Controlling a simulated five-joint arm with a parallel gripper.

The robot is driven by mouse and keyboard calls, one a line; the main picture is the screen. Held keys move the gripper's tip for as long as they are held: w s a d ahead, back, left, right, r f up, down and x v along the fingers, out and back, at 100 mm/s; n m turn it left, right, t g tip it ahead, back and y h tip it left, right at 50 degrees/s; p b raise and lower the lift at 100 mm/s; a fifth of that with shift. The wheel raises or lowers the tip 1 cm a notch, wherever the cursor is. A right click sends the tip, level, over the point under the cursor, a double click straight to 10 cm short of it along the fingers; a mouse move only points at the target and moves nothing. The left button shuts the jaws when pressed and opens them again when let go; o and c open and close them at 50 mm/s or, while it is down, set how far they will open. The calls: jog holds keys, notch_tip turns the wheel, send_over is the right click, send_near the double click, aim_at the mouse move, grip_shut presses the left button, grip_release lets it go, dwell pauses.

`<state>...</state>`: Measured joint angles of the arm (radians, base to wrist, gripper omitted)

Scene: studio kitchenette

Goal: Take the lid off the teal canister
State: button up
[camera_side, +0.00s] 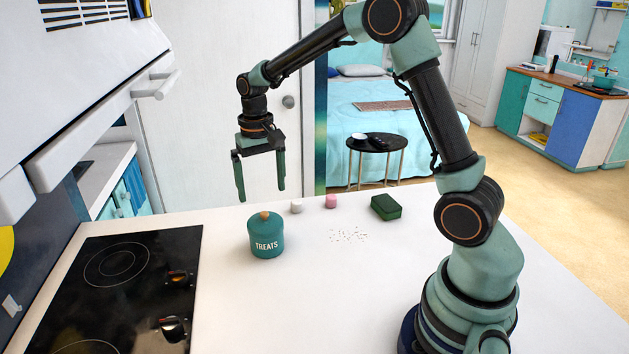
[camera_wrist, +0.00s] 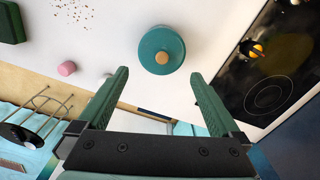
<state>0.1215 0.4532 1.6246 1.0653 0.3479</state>
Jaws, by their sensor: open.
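The teal canister (camera_side: 266,243) stands upright on the white counter with "TREATS" written on its front. Its teal lid (camera_side: 265,222) with a round wooden knob (camera_side: 265,214) sits on top. In the wrist view I see the lid (camera_wrist: 158,42) from above, with the knob (camera_wrist: 162,57) near its lower edge. My gripper (camera_side: 261,196) is open and empty, fingers pointing down. It hangs above the counter's far edge, apart from the canister. In the wrist view the gripper (camera_wrist: 162,80) has its fingertips below the lid, one to each side.
A black cooktop (camera_side: 130,285) with knobs lies left of the canister. A white piece (camera_side: 296,207), a pink piece (camera_side: 331,201) and a dark green block (camera_side: 386,207) stand along the back. Crumbs (camera_side: 348,235) lie right of the canister. The front counter is clear.

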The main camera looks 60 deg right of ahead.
aim_at(264, 213)
jog(key=shift+s+a+f, duration=0.15)
jog(key=shift+f, duration=1.55)
jog(key=shift+s+a+f, duration=0.1)
jog(key=shift+f, duration=1.6)
jog(key=c, duration=1.2)
